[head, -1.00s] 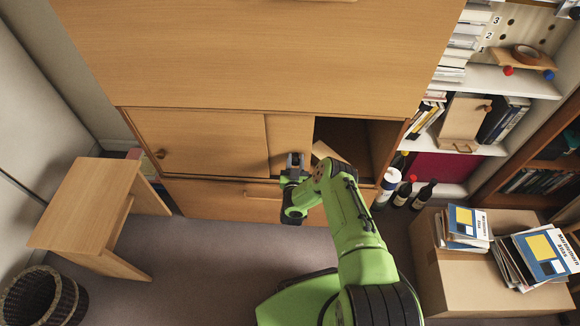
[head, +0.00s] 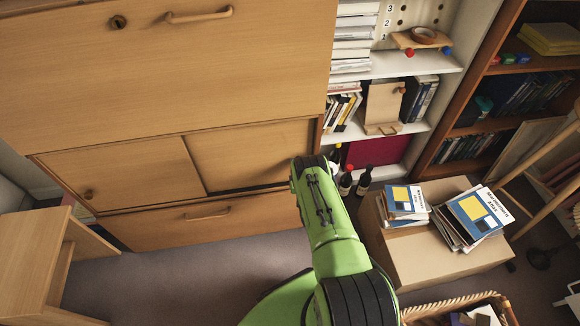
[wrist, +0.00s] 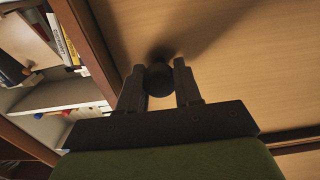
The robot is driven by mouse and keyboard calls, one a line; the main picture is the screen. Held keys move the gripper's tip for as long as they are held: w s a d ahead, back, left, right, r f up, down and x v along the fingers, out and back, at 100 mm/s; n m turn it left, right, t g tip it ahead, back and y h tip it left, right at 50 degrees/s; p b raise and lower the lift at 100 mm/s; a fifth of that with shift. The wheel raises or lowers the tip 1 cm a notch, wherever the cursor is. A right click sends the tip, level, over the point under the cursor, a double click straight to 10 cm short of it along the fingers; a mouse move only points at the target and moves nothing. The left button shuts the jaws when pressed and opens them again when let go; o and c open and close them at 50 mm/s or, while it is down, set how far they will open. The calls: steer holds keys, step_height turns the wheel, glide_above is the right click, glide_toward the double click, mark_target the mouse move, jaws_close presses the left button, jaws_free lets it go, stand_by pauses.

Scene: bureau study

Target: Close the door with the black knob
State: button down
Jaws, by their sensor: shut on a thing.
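The door with the black knob (head: 250,150) is the right one of two sliding doors in the wooden bureau.
A drawer (head: 210,216) lies below the doors. Shelves with books (head: 362,64) and bottles (head: 364,180) stand to the right. A cardboard box (head: 420,255) with magazines sits at the right. A wooden stool (head: 35,255) is at the left. Floor is clear between.

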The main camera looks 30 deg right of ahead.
steer(key=shift+s+d, duration=0.1)
steer(key=shift+d, duration=0.2)
steer(key=c, duration=0.8)
jaws_free()
steer(key=shift+d, duration=0.15)
steer(key=shift+s, duration=0.1)
steer(key=p+v, duration=0.2)
steer(key=v, duration=0.5)
steer(key=shift+s+p, duration=0.15)
steer(key=shift+p, duration=0.2)
